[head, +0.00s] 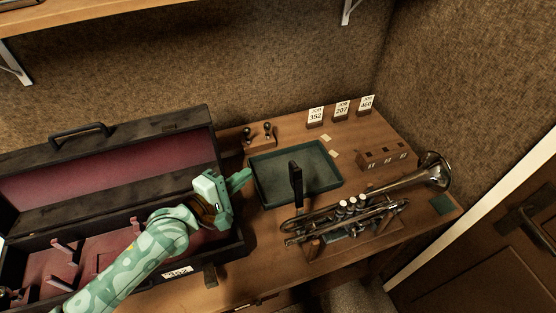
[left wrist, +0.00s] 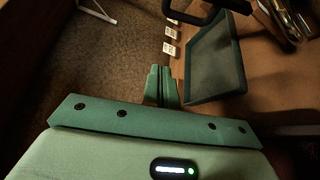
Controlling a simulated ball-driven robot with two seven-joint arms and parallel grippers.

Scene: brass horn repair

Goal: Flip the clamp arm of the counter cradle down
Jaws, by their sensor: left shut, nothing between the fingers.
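A trumpet (head: 350,212) lies in the wooden counter cradle (head: 314,250) on the counter's right part. The black clamp arm (head: 296,182) stands upright at the cradle's left part, rising above the trumpet. My left gripper (head: 241,178) is to the left of the clamp arm, apart from it, above the counter by the open case. Its green fingers are together and empty; they also show in the left wrist view (left wrist: 162,86). There a black bar (left wrist: 205,14), which looks like the clamp arm, crosses the top edge. My right gripper is out of view.
A green tray (head: 268,194) lies behind the clamp arm. An open black case (head: 110,140) with red lining fills the left. Job cards (head: 341,108), a wooden block with slots (head: 388,155) and two dark-knobbed tools (head: 258,135) stand farther back.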

